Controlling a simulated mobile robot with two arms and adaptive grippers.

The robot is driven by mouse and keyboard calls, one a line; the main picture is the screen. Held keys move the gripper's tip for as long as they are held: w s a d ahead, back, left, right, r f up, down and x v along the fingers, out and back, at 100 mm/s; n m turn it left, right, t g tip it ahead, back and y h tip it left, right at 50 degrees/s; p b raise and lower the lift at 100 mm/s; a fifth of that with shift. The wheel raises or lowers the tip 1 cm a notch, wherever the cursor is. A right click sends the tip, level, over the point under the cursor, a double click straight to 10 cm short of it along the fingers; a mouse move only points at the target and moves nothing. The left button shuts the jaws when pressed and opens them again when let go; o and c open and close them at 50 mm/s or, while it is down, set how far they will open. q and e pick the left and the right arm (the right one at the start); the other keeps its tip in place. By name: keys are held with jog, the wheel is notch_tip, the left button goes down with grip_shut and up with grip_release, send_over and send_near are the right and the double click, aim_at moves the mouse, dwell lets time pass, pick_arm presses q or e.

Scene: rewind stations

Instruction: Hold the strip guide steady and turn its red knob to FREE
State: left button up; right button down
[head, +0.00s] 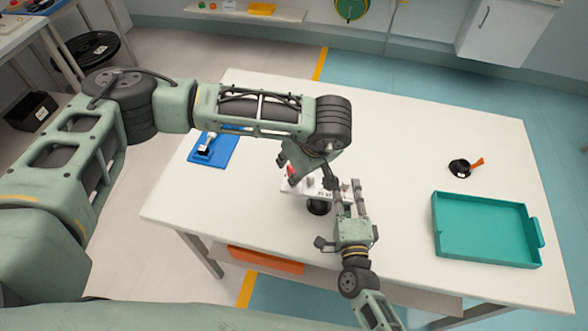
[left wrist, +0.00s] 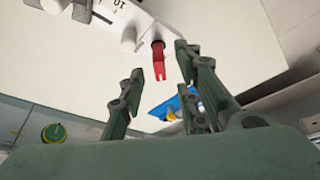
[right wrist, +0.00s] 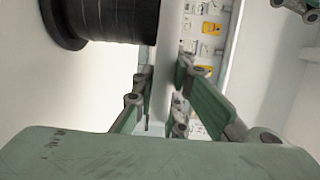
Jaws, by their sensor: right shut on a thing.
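The white strip guide (head: 297,187) stands near the middle of the table, with a black round part (head: 318,207) below it. Its red knob (head: 292,172) is at its left end in the head view. In the left wrist view the red lever-shaped knob (left wrist: 159,62) points between the spread fingers of my left gripper (head: 297,163), which is open with gaps on both sides. My right gripper (head: 343,190) is shut on the right part of the strip guide; its white bar (right wrist: 167,70) runs between the fingers in the right wrist view. The knob's markings are not readable.
A teal tray (head: 437,228) lies at the table's right. A black round item with an orange piece (head: 460,167) lies behind it. A blue mat (head: 224,152) with a white and black item is at the left. The front-left table is clear.

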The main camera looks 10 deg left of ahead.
aim_at(293, 171)
pick_arm(q)
jog(key=shift+x, duration=2.05)
jog(key=shift+c, duration=0.2)
grip_shut()
